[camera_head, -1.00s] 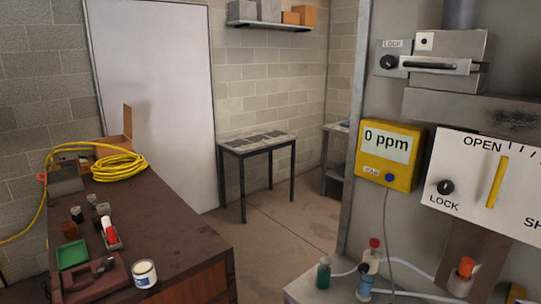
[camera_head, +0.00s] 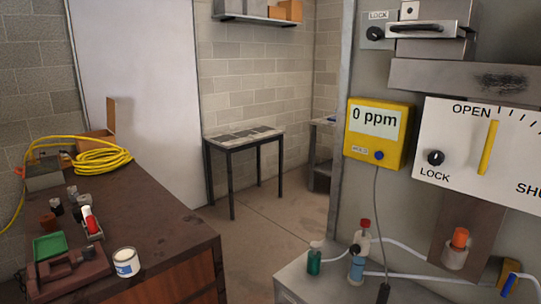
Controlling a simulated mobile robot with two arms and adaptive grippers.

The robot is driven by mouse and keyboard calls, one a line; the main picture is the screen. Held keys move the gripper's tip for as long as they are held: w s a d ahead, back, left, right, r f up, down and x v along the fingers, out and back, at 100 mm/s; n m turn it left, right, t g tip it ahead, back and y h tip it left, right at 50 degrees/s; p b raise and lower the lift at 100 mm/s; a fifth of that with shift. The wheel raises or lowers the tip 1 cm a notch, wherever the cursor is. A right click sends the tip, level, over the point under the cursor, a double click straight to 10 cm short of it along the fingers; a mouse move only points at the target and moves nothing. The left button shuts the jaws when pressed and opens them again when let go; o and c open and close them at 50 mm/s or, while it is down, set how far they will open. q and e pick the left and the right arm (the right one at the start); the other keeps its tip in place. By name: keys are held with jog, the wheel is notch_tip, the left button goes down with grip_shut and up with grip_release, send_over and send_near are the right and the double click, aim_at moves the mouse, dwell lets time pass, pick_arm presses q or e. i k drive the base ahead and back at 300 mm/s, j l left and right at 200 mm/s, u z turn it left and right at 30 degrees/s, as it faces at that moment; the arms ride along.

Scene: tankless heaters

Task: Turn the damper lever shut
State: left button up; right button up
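The damper lever (camera_head: 488,147) is a yellow bar on a white plate (camera_head: 460,160) at the right of the head view. It stands nearly upright, with its top close to the word OPEN. The plate's right side, with the start of the word SHUT, is cut off by the frame edge. A black LOCK knob (camera_head: 436,158) sits on the plate left of the lever. Neither of my grippers shows in the view.
A yellow gas meter (camera_head: 380,155) reading 0 ppm hangs left of the plate. Below stands a grey bench (camera_head: 300,285) with small bottles, tubes and an orange-capped fitting (camera_head: 459,239). Left is a brown workbench (camera_head: 165,235) with tools and coiled yellow hose (camera_head: 103,160). Floor between is clear.

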aim_at(491, 134)
jog(key=z, duration=1.3)
jog(key=i+l+z, duration=0.15)
jog(key=i, duration=0.15)
jog(key=i+l+z, duration=0.1)
jog(key=i, duration=0.2)
